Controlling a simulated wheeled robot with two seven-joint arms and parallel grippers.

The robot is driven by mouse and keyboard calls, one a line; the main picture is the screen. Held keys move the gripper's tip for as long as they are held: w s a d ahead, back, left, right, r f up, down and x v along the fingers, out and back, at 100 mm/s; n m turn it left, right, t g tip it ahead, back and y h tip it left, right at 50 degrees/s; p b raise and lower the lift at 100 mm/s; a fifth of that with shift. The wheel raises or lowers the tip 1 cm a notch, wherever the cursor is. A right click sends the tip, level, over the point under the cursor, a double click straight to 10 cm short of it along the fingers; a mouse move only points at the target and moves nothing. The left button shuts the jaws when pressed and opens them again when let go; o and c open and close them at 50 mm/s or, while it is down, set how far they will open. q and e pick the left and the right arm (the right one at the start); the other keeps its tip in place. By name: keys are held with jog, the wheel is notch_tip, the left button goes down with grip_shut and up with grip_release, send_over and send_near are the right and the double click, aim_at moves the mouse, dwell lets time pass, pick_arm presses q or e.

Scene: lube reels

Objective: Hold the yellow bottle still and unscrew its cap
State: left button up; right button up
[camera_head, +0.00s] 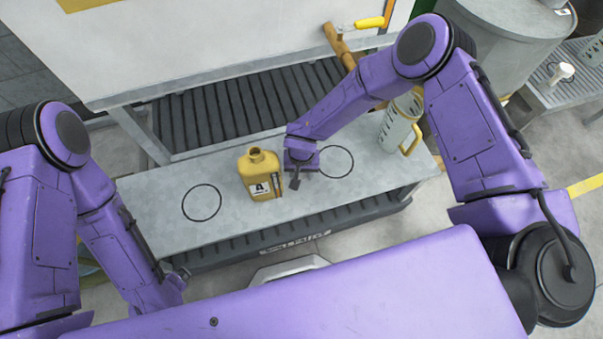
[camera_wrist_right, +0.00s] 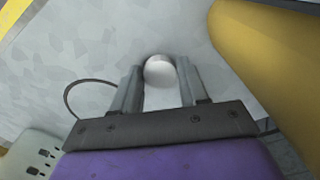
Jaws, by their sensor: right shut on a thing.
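My right gripper (camera_head: 294,182) is low over the bench just right of the bottle. In the right wrist view its fingers (camera_wrist_right: 159,88) are shut on a pale round cap (camera_wrist_right: 159,71). The bottle's yellow side (camera_wrist_right: 275,60) shows at the right of that view. My left gripper (camera_head: 180,276) is at the lower left, off the bench's front edge; its fingers are too small to read.
Two black circles are marked on the bench, one left of the bottle (camera_head: 202,203) and one right (camera_head: 337,160). A clear jug with a yellow handle (camera_head: 398,128) stands at the bench's right end. A large white panel (camera_head: 200,45) rises behind.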

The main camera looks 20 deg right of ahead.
aim_at(302, 176)
jog(key=shift+f, duration=0.15)
jog(key=shift+f, duration=0.15)
jog(key=o, duration=1.2)
jog(key=shift+r, duration=0.25)
notch_tip(302, 176, up, 12)
jog(key=shift+f+p, duration=0.1)
jog(key=shift+p, duration=1.1)
